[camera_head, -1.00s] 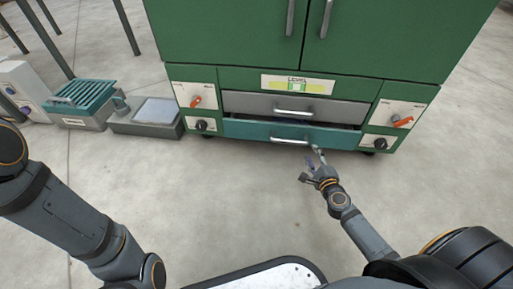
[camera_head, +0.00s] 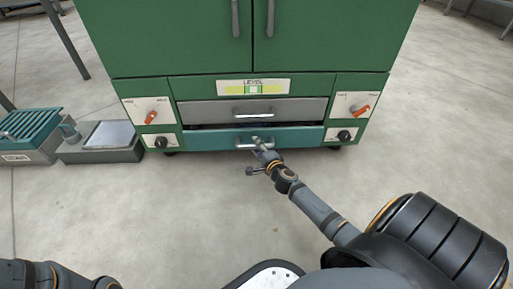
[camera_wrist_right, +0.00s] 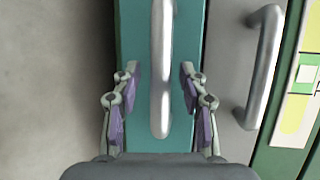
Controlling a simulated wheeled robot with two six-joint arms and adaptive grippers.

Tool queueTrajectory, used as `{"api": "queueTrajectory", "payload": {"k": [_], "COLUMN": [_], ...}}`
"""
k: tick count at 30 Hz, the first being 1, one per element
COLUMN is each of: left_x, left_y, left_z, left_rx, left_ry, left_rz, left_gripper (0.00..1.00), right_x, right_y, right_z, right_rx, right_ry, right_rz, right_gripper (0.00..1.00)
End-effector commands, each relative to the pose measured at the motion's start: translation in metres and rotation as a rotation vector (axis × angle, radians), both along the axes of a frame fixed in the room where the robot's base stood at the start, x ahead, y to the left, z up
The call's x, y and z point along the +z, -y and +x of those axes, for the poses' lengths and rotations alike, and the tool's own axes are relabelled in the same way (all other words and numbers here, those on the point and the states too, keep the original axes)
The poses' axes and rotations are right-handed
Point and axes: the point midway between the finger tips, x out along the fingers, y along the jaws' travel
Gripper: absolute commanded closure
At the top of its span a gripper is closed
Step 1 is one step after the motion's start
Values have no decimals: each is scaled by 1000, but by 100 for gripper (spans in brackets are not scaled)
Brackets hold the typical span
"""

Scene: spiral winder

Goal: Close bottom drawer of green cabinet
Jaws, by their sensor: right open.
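The green cabinet (camera_head: 155,88) stands ahead. Its teal bottom drawer (camera_head: 205,140) sticks out a little, with a dark gap above it. The drawer front (camera_wrist_right: 135,25) and its bar handle (camera_wrist_right: 161,70) fill the middle of the right wrist view. My right gripper (camera_head: 256,155) is at this handle. In the wrist view its open fingers (camera_wrist_right: 160,100) stand on either side of the handle, with space on both sides. I cannot tell whether anything touches. Only part of my left arm shows at the lower left; its gripper is out of view.
The grey drawer (camera_head: 215,112) above looks shut; its handle (camera_wrist_right: 264,65) is close beside my right gripper. Knob panels flank the drawers. A teal slatted box (camera_head: 28,130) and a grey tray (camera_head: 105,140) stand on the floor at left. The floor in front is clear.

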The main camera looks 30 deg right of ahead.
Motion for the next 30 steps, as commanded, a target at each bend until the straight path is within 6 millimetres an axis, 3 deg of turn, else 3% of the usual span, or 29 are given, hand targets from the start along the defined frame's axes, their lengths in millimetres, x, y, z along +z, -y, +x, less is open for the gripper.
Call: {"api": "queueTrajectory", "payload": {"k": [9,19,30], "left_x": [0,-1,1], "left_y": [0,0,0], "left_z": [0,0,0], "left_rx": [0,0,0], "left_ry": [1,1,0], "left_rz": [0,0,0], "left_gripper": [62,62,62], "right_x": [-1,-1,0], "right_y": [1,1,2], "right_z": [5,4,6], "right_rx": [0,0,-1], "right_ry": [0,0,0], "right_rz": [0,0,0], "right_gripper": [57,100,100]}}
